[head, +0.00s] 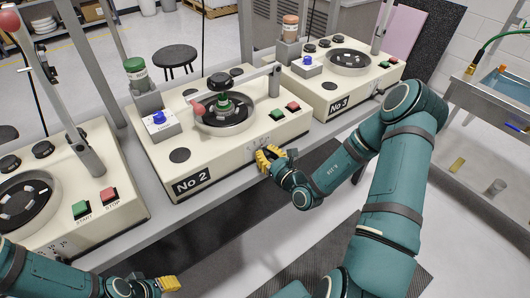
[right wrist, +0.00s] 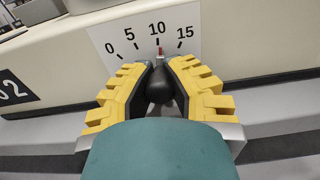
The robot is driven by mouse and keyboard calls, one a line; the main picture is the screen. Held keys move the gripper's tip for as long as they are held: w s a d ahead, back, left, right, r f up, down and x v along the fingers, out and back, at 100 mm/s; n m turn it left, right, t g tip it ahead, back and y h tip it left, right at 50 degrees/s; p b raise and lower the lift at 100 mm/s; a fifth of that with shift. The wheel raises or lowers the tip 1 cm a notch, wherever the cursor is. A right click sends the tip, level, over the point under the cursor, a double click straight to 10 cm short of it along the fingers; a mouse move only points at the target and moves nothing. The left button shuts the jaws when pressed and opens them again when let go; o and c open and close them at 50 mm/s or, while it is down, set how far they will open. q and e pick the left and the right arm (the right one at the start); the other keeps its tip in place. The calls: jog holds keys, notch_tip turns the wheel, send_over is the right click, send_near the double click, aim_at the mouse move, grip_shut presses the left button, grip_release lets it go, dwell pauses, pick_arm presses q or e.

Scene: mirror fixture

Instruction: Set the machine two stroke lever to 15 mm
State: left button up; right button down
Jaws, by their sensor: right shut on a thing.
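Machine No 2 (head: 240,158) is a cream box with a round dark plate on top. On its front is a white scale marked 0, 5, 10 and 15 (right wrist: 185,42). The stroke lever has a black knob (right wrist: 159,86) and a red pointer (right wrist: 161,52), which stands near the 10 mark. My right gripper (head: 270,157) is at the machine's front; in the right wrist view, its yellow-padded fingers (right wrist: 160,88) are closed around the knob. The fingers hide part of the lever. My left gripper (head: 168,284) is low at the left, away from the machine; its opening is unclear.
Machine No 3 (head: 355,92) stands behind to the right, and another machine (head: 112,165) is at the left. Machine No 2 has a green button (head: 276,115) and a red button (head: 293,106) on top. A metal sink (head: 495,100) is at the right. Floor is open in front.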

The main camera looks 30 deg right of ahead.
jog(key=m+p, duration=0.2)
jog(key=p, duration=0.1)
jog(key=shift+d+m, duration=0.3)
jog(key=shift+d, duration=0.05)
jog(key=shift+d+f+m+p, duration=0.15)
jog(key=shift+f+m+p, duration=0.25)
jog(key=shift+m, duration=0.1)
jog(key=c, duration=1.2)
grip_release()
jog(key=shift+c, duration=0.2)
jog(key=o, duration=0.4)
jog(key=shift+r, duration=0.1)
jog(key=shift+s, duration=0.1)
